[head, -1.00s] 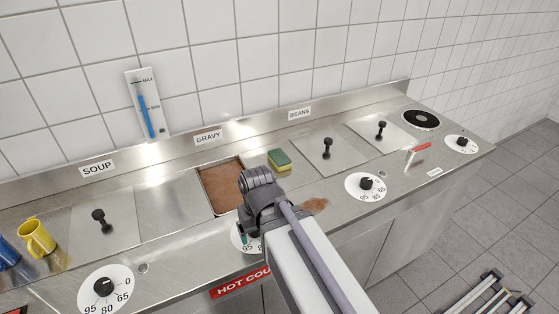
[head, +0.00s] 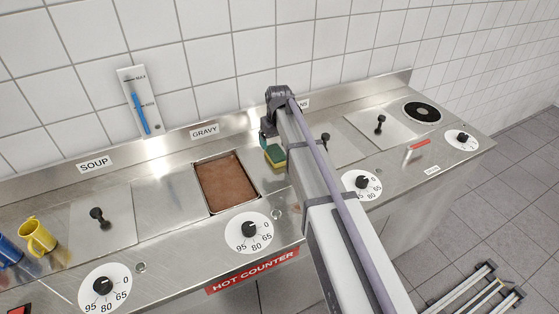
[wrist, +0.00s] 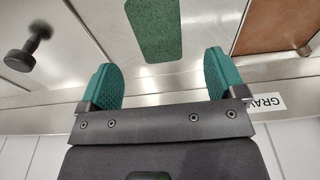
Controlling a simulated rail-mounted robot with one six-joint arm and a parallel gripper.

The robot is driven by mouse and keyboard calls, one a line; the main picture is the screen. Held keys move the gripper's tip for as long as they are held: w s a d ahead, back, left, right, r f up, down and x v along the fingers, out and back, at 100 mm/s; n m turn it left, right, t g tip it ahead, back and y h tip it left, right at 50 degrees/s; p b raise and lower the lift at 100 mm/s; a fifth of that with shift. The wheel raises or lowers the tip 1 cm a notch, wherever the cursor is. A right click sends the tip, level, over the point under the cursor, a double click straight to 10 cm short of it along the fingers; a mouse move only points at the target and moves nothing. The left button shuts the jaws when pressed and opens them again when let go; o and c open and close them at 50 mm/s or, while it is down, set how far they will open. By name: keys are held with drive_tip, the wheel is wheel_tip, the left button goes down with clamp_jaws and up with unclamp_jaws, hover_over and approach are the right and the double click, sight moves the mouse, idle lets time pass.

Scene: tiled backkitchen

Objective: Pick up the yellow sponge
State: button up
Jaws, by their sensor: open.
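The yellow sponge (head: 276,161) has a green top and a yellow lower part. It lies on the steel counter right of the gravy well, partly hidden by my arm in the head view. In the wrist view its green face (wrist: 155,28) shows beyond the fingertips, roughly in line with the gap between them. My gripper (wrist: 160,72) is open and empty, with teal fingers spread wide. In the head view my gripper (head: 266,140) is above and just behind the sponge, near the back ledge.
The open gravy well (head: 226,184) is left of the sponge. A lid with a black knob (head: 325,138) is to the right, partly behind my arm. The tiled wall (head: 230,60) rises close behind. A yellow mug (head: 38,237) stands far left.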

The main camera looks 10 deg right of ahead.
sight(276, 153)
drive_tip(key=f+b, duration=0.4)
drive_tip(key=f, duration=0.1)
drive_tip(key=w+f+b, duration=0.1)
drive_tip(key=f+b, duration=0.1)
drive_tip(key=shift+f, duration=0.4)
drive_tip(key=shift+s+r, duration=0.1)
drive_tip(key=shift+r, duration=0.15)
drive_tip(key=c, duration=1)
